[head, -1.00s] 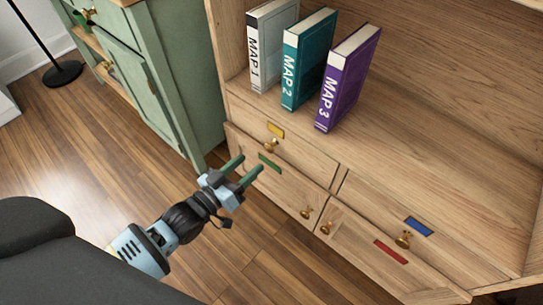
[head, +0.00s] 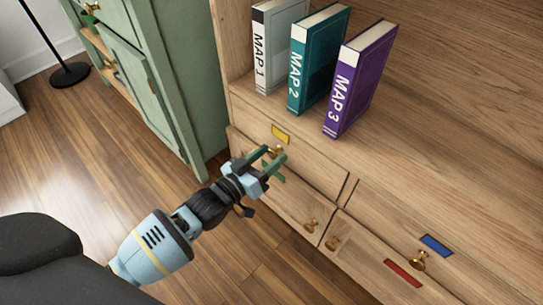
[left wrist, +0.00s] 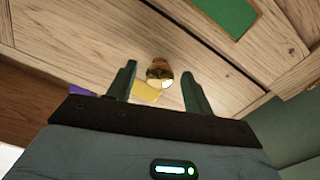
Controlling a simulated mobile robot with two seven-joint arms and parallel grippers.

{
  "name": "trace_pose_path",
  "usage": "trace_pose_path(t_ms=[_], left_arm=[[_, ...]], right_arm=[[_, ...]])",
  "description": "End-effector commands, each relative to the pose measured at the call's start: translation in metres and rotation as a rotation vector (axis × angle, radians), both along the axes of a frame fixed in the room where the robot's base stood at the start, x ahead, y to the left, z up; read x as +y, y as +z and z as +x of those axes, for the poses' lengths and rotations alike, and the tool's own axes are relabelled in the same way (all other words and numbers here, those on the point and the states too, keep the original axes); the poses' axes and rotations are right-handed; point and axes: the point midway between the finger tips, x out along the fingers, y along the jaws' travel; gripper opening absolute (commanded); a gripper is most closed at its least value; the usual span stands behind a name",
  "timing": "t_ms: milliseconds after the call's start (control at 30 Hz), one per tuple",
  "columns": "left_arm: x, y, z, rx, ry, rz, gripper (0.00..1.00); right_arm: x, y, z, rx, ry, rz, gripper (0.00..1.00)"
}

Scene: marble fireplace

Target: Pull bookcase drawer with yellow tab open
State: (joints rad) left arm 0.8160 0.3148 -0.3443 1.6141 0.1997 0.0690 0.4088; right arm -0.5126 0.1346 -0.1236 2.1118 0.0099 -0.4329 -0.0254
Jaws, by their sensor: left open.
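The wooden bookcase drawer (head: 315,167) with the yellow tab (head: 280,133) is at the upper left of the drawers and looks closed. Its brass knob (head: 277,150) is below the tab. My left gripper (head: 274,155) is open at this knob and partly covers it in the head view. In the left wrist view the knob (left wrist: 160,72) shows between the two green fingers, with a gap on each side. The yellow tab (left wrist: 147,93) shows there too, partly hidden behind the gripper. My right gripper is not in view.
Below is a drawer with a green tab (left wrist: 226,14). To the right are drawers with a blue tab (head: 436,246) and a red tab (head: 403,273). Books, including purple MAP 3 (head: 358,80), stand above. A green cabinet (head: 180,80) stands at left.

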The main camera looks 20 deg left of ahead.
Motion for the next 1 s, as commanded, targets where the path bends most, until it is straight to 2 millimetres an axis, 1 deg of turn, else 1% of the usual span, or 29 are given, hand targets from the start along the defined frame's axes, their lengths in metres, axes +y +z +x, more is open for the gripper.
trace_pose_path(t_ms=[100, 400, 600, 800, 1000], left_arm=[[-0.0028, -0.0004, 0.007, 0.0, 0.0, 0.0, 0.51], [-0.0036, 0.0006, 0.0085, 0.0, 0.0, 0.0, 0.51], [-0.0034, 0.0005, 0.0083, 0.0, 0.0, 0.0, 0.25], [-0.0034, 0.0004, 0.0082, 0.0, 0.0, 0.0, 0.0], [-0.0028, 0.0006, 0.0064, 0.001, 0.0, 0.0, 0.0]], right_arm=[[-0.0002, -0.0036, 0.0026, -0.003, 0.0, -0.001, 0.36], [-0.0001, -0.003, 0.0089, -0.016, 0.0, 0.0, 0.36], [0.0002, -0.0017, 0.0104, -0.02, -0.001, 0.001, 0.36], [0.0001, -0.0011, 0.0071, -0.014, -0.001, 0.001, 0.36], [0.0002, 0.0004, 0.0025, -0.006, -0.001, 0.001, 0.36]])
